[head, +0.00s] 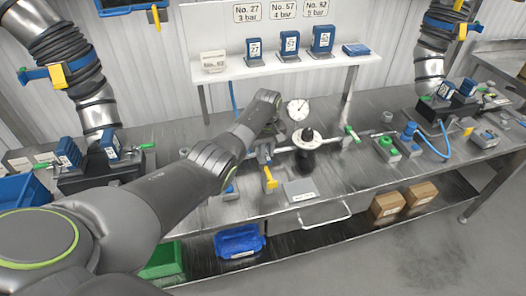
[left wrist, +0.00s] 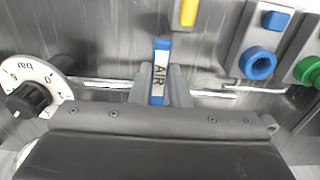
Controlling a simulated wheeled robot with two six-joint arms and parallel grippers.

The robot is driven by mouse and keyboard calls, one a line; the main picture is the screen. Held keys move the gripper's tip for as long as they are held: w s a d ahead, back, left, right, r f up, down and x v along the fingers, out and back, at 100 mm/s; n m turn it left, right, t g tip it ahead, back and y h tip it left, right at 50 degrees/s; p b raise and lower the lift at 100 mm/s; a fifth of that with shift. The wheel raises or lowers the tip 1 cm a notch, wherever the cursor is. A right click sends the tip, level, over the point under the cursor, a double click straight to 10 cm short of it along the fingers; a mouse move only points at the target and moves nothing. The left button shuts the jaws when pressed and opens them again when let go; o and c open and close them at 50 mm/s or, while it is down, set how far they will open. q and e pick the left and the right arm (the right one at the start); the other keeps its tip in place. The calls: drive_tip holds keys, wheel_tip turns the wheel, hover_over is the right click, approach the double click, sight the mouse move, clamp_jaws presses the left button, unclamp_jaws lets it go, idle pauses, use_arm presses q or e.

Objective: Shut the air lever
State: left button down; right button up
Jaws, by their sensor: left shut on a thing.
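The air lever (left wrist: 161,60) is a blue handle with a white label reading AIR. In the left wrist view it stands upright in the picture, between the two fingers of my left gripper (left wrist: 161,88), which is shut on it. In the head view my left gripper (head: 264,154) is at the middle of the steel bench, beside the pipe; the lever is mostly hidden there by my gripper and arm. My right gripper is not in view.
A black knob with a white dial (head: 308,134) stands just right of my left gripper; it shows in the left wrist view (left wrist: 28,98). A round gauge (head: 298,109) is behind. A yellow handle (head: 270,178) is close in front. A shelf (head: 270,70) with blue cartridges stands behind.

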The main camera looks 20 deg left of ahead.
sight(267, 155)
use_arm(q)
drive_tip(key=c, duration=1.4)
unclamp_jaws()
drive_tip(key=shift+o, duration=0.2)
drive_tip(key=shift+r, duration=0.65)
wheel_tip(267, 155, up, 16)
